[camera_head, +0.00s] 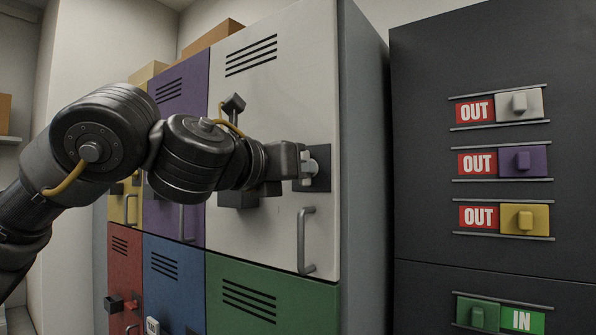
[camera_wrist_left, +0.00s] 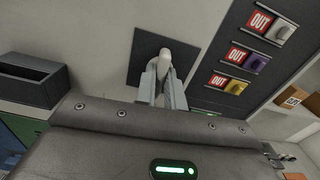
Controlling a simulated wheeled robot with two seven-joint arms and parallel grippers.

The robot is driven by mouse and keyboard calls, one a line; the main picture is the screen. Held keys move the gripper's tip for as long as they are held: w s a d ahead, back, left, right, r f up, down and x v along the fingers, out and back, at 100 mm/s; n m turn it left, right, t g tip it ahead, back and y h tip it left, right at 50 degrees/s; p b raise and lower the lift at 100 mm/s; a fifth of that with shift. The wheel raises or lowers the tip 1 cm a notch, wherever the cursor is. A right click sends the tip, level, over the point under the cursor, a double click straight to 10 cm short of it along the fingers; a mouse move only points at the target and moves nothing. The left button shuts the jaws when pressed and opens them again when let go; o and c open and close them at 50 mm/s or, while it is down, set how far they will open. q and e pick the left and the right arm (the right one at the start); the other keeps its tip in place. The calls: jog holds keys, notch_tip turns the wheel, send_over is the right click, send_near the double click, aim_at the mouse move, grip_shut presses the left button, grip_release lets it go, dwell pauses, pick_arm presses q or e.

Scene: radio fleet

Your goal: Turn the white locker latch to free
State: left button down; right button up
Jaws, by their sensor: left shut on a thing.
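The white locker door (camera_head: 268,85) is at the top middle in the head view and looks closed. Its pale latch (camera_head: 311,166) sits on a dark square plate (camera_head: 323,180) near the door's right edge. My left gripper (camera_head: 303,165) reaches it from the left and is shut on the latch. In the left wrist view, the latch (camera_wrist_left: 165,58) stands between the two fingers (camera_wrist_left: 162,88), in front of the dark plate (camera_wrist_left: 142,58). The fingers hide part of the latch, so I cannot tell its exact turn. My right gripper is in neither view.
A grey bar handle (camera_head: 303,240) is below the latch. A dark open box (camera_wrist_left: 35,80) is on the door. Purple (camera_head: 180,115), blue (camera_head: 172,280) and green (camera_head: 270,300) lockers adjoin. A dark cabinet (camera_head: 430,170) at right bears sliding OUT and IN tags.

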pick_arm(q)
jog(key=shift+f+m, duration=0.15)
jog(key=shift+m, duration=0.35)
jog(key=c, duration=1.5)
grip_release()
jog(key=b+v, duration=0.5)
jog(key=v, duration=0.5)
jog(key=shift+s+a, duration=0.2)
jog(key=shift+s, duration=0.1)
jog(key=shift+d, duration=0.1)
